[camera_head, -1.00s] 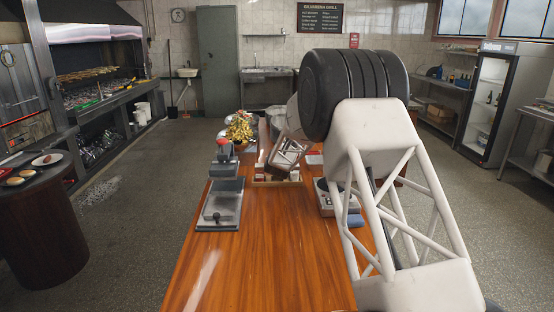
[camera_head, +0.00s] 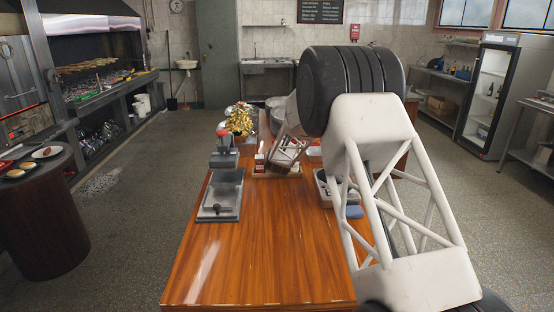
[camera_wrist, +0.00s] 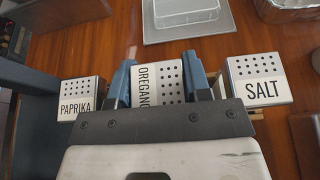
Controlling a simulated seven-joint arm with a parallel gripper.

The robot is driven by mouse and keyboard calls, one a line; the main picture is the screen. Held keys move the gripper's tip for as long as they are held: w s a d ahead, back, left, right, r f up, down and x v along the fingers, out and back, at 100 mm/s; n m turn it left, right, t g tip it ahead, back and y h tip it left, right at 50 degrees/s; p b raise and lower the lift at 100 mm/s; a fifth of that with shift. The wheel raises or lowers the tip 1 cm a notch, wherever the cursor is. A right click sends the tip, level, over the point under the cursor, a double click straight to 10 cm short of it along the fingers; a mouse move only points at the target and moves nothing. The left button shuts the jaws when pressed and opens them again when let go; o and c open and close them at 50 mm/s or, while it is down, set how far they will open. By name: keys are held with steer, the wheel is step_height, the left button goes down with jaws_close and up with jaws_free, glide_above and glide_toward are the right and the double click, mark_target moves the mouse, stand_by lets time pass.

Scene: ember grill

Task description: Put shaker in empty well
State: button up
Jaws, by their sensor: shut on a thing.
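My gripper (camera_wrist: 158,82) is shut on the oregano shaker (camera_wrist: 164,94), a metal box with a holed top and white label, in the wrist view. Its label is turned sideways compared with the others. The paprika shaker (camera_wrist: 80,98) stands to its left and the salt shaker (camera_wrist: 260,80) to its right, with gaps. A bit of the wooden rack shows beside the salt shaker. In the head view my gripper (camera_head: 286,153) is over the rack (camera_head: 277,175). The oregano shaker's lower part and the well under it are hidden, so I cannot tell whether it is inserted.
The table's front half is clear.

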stand_by(0.3)
steer(key=o, duration=1.1)
steer(key=shift+c, duration=0.2)
steer(key=shift+s, duration=0.15)
steer(key=v, duration=0.7)
steer(key=shift+s+r, duration=0.2)
